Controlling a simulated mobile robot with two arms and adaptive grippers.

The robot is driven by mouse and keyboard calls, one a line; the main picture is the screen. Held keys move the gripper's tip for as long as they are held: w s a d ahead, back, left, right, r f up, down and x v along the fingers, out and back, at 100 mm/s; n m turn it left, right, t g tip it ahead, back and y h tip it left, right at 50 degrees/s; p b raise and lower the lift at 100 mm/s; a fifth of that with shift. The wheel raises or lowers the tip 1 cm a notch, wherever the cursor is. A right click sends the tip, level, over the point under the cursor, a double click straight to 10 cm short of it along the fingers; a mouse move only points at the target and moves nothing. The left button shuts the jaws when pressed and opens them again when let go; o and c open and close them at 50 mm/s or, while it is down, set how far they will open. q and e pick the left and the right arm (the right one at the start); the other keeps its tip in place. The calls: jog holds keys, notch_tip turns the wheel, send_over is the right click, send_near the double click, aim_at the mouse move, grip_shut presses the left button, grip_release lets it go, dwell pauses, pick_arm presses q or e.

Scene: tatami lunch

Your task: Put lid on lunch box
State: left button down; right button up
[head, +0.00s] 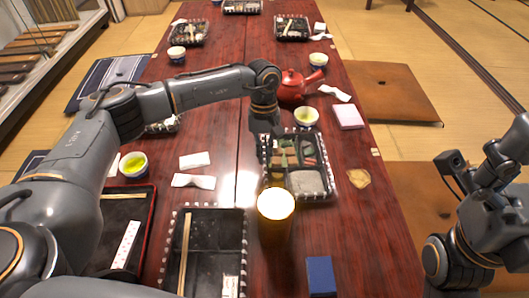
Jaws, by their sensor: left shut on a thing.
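A black lunch box (325,188) with compartments of food lies right of the table's centre line. My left gripper (267,128) reaches down at the box's far left edge. It is shut on what seems to be the lid, but the lid's outline does not stand out from the box. The fingertips are dark and partly hidden, so I cannot tell whether the lid touches the box. My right gripper (500,155) is at the right edge, off the table; its fingers are not clear.
A red teapot (292,88) and a cup (306,117) stand just beyond the box. A tall amber glass (275,235) stands in front of it. An open black box (205,250), a dark blue block (320,275) and a pink block (348,116) lie nearby.

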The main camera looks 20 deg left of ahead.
pick_arm(q)
jog(key=shift+f, duration=0.1)
dwell(0.3)
jog(key=c, duration=1.4)
grip_release()
jog(key=o, duration=0.5)
jog(key=shift+o, duration=0.2)
